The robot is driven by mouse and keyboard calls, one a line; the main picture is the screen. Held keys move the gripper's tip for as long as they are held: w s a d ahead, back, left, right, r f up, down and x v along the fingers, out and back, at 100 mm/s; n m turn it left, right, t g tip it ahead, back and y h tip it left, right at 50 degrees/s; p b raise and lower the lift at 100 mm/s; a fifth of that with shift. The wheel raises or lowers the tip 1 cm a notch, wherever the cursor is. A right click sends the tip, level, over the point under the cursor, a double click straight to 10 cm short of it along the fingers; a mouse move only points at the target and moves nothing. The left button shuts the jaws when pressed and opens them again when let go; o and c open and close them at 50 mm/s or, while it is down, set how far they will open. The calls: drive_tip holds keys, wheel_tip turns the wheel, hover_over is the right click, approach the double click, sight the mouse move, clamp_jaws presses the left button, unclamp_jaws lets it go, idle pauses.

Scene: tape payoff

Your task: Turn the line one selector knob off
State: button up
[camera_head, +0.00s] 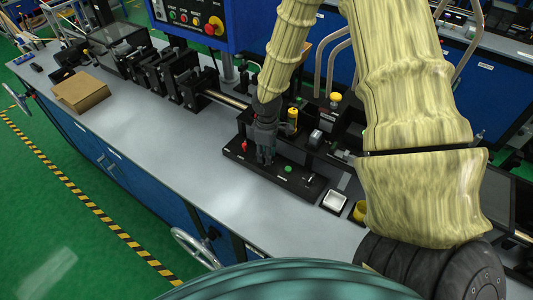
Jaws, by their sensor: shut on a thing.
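My gripper (265,158) points down at the black control plate (290,183) on the grey bench, left of the plate's middle. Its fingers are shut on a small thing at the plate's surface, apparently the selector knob. The fingers hide this knob, so I cannot tell which way it points. A red knob or lever (244,147) stands on the plate just left of the fingers. A green button (288,169) lies just right of them. The plate's labels are too small to read.
A yellow post (292,116) and dark machine parts stand close behind the plate. A blue panel with an emergency stop (214,26) hangs at the back.

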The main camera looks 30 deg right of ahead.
drive_tip(key=m, duration=1.1)
drive_tip(key=shift+b, duration=0.3)
drive_tip(key=m, duration=0.6)
drive_tip(key=shift+a, duration=0.1)
drive_tip(key=m, duration=0.5)
drive_tip(key=shift+m+p, duration=0.4)
drive_tip(key=o, duration=0.7)
drive_tip(key=shift+a, duration=0.1)
drive_tip(key=shift+o, duration=0.2)
